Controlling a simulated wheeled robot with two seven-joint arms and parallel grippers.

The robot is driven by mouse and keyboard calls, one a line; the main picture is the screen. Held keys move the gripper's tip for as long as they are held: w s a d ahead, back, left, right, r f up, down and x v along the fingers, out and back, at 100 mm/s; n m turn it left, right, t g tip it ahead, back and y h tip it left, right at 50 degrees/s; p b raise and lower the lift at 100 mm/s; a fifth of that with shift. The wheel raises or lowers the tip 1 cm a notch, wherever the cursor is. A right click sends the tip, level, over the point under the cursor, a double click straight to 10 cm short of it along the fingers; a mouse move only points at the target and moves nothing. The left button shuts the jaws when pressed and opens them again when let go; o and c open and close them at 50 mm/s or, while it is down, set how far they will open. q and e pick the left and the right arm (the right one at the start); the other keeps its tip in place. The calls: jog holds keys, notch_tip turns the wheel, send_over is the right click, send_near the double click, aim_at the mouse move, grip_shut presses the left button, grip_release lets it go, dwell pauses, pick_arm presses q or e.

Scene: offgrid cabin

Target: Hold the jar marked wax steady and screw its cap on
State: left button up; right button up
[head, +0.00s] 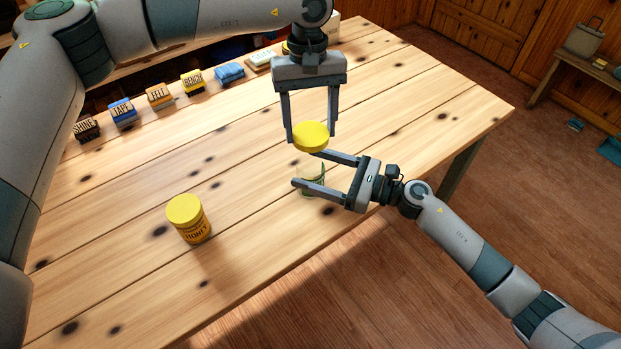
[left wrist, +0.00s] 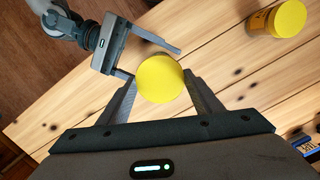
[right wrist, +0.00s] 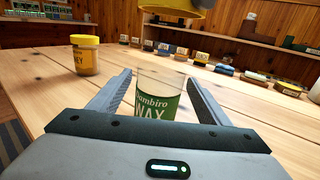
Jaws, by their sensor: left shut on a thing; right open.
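The wax jar (right wrist: 158,103) is a clear, open-topped jar with a green label, upright on the table. In the head view a little of it (head: 313,184) shows between the fingers of my right gripper (head: 308,169). That gripper is open, one finger on each side of the jar; it also shows in the right wrist view (right wrist: 160,85). My left gripper (head: 311,138) is shut on a round yellow cap (head: 310,136), held above the jar with a gap.
A honey jar (head: 188,222) with a yellow lid stands apart at the left on the wooden table (head: 250,210). Labelled blocks (head: 160,96) line the table's back edge. The tabletop between the honey jar and my grippers is clear.

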jog(key=shift+w+a, duration=0.2)
jog(key=shift+a, duration=0.3)
jog(key=shift+c, duration=0.7)
jog(key=c, duration=1.5)
pick_arm(q)
jog(key=shift+f, duration=2.5)
jog(key=shift+f, duration=0.85)
jog(key=shift+f, duration=0.6)
